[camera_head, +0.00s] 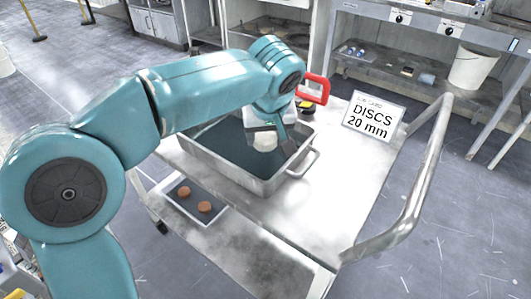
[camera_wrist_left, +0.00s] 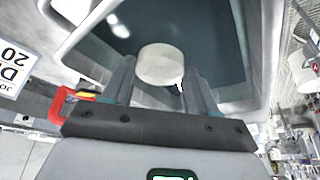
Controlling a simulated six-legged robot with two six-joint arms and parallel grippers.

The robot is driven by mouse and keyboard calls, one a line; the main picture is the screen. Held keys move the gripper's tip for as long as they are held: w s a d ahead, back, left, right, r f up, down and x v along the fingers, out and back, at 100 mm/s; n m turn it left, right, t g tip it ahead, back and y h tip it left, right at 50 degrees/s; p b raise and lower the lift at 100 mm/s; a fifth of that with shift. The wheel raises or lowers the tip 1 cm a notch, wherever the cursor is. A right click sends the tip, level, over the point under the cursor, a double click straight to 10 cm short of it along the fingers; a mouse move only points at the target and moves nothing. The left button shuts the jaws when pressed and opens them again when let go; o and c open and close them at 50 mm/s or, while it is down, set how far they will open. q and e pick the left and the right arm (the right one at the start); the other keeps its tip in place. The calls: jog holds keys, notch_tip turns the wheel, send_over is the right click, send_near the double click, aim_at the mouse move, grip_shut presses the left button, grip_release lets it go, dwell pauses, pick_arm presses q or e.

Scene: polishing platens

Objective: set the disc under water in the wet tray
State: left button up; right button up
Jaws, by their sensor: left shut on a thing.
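The wet tray (camera_head: 262,186) is a metal tub with side handles and dark water, standing on a steel cart. My left gripper (camera_head: 272,143) points down over the tray, inside its rim. In the left wrist view, the left gripper (camera_wrist_left: 160,80) is shut on a pale round disc (camera_wrist_left: 162,63) held between its two fingertips. The dark water (camera_wrist_left: 210,38) lies behind the disc in that view. I cannot tell whether the disc touches the water. My right gripper is not in view.
The cart top right of the tray is clear. A rail (camera_head: 416,190) bounds the right.

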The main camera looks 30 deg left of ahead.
aim_at(266, 144)
pick_arm(q)
notch_tip(266, 144, down, 4)
jog(key=shift+s+r+b, duration=0.1)
jog(key=shift+b, duration=0.6)
jog(key=shift+f, duration=0.25)
jog(key=shift+f, duration=0.2)
jog(key=o, duration=1.1)
jog(key=shift+r, duration=0.1)
